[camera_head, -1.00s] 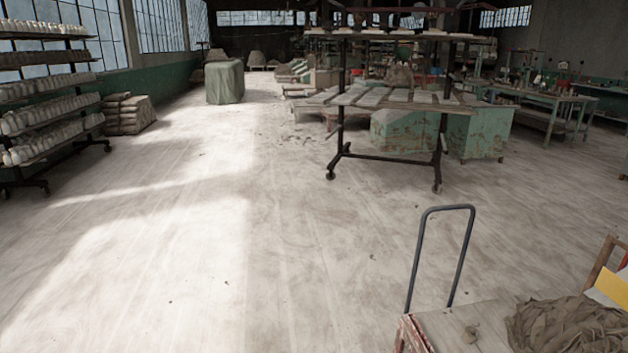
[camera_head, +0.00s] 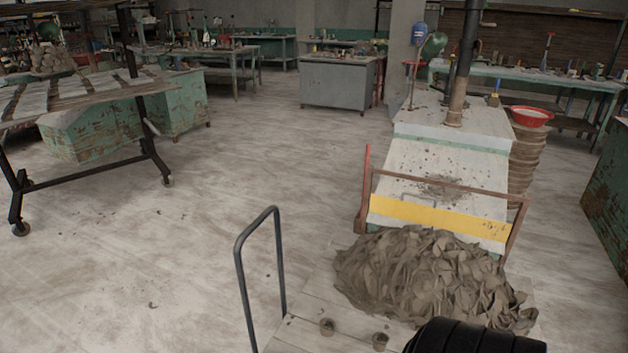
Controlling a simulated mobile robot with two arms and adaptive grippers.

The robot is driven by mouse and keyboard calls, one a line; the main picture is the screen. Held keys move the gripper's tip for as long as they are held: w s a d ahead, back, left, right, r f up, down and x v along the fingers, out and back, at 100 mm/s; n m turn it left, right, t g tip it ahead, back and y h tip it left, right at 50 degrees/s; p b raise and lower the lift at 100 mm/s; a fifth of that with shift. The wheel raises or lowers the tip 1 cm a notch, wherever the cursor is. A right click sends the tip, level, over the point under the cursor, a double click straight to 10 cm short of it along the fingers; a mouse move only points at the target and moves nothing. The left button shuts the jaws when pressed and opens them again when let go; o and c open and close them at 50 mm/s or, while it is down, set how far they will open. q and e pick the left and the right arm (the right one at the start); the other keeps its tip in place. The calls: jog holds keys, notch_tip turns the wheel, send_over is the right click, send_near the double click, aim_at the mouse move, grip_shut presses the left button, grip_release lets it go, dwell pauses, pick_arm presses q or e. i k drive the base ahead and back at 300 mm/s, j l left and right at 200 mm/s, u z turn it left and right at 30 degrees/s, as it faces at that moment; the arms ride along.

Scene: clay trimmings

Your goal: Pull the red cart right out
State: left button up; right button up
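A low flat cart with a pale, worn deck (camera_head: 307,298) is at the bottom centre of the head view. A tall dark tubular handle (camera_head: 240,272) rises at its left end. A heap of grey-brown clay trimmings (camera_head: 425,275) lies at the right of the deck, hiding much of it. Two small brown lumps or cups (camera_head: 327,327) are near the front. Behind the heap is a rusty red frame (camera_head: 366,190) with a yellow band (camera_head: 430,217); I cannot tell whether it belongs to the cart.
A pale sloped machine (camera_head: 440,165) stands close behind the heap. A red basin (camera_head: 532,116) tops a brown stack to its right. A green rusty cabinet (camera_head: 610,200) is at the right edge. A wheeled rack (camera_head: 90,178) stands left. Floor (camera_head: 130,275) left of the handle is clear.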

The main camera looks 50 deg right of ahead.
aim_at(391, 281)
jog(key=i+j+z, duration=0.1)
jog(key=i+z, duration=0.3)
jog(key=i+j+z, duration=0.15)
jog(key=z, duration=0.25)
jog(key=i+j+z, duration=0.25)
jog(key=z, duration=0.15)
jog(key=i+j+z, duration=0.15)
jog(key=j+z, duration=0.25)
jog(key=i+j+z, duration=0.15)
jog(key=j+z, duration=0.25)
